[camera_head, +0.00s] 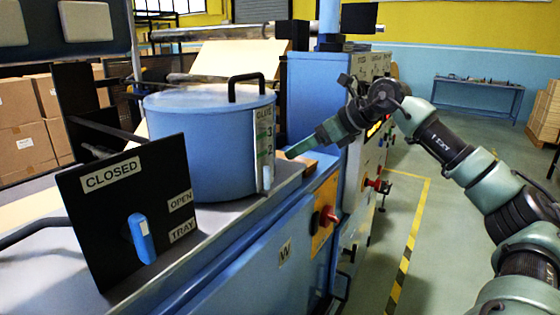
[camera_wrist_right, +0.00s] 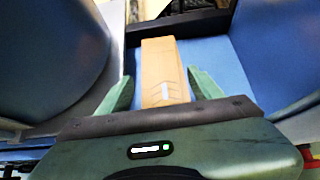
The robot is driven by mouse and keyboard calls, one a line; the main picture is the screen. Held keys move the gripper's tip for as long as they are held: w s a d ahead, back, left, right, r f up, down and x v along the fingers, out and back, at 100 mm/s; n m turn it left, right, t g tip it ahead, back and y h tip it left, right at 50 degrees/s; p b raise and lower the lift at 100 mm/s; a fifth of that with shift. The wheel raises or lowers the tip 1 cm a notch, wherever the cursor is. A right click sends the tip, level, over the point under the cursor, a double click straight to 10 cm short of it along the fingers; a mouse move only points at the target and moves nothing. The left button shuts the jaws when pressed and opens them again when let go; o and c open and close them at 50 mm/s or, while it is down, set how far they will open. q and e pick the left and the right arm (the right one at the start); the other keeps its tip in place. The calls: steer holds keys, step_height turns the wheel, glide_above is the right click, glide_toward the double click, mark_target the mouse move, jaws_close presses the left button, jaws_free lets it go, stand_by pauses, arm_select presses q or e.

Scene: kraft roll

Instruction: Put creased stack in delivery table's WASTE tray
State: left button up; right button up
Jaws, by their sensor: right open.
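A brown kraft-coloured stack (camera_wrist_right: 162,62) lies between the two green fingers of my right gripper (camera_wrist_right: 163,88) in the right wrist view. A pale mark shows on its near part. The fingers stand apart, with gaps visible on either side of it. In the head view my right gripper (camera_head: 298,149) reaches in from the right, low beside the blue glue tank. A brown patch, likely the same stack, shows just beyond and below it (camera_head: 322,163). My left gripper is out of view. No tray marked WASTE can be made out.
The blue glue tank (camera_head: 205,150) with a black handle stands left of my right gripper. A black panel (camera_head: 112,225) marked CLOSED, OPEN and TRAY has a blue knob. A blue cabinet (camera_head: 318,95) stands behind. Open floor lies right; a table (camera_head: 478,84) stands far back.

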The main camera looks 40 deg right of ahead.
steer(key=shift+x, duration=0.85)
steer(key=p+x, duration=0.2)
steer(key=x, duration=0.3)
steer(key=shift+d+f, duration=0.15)
steer(key=c, duration=1.4)
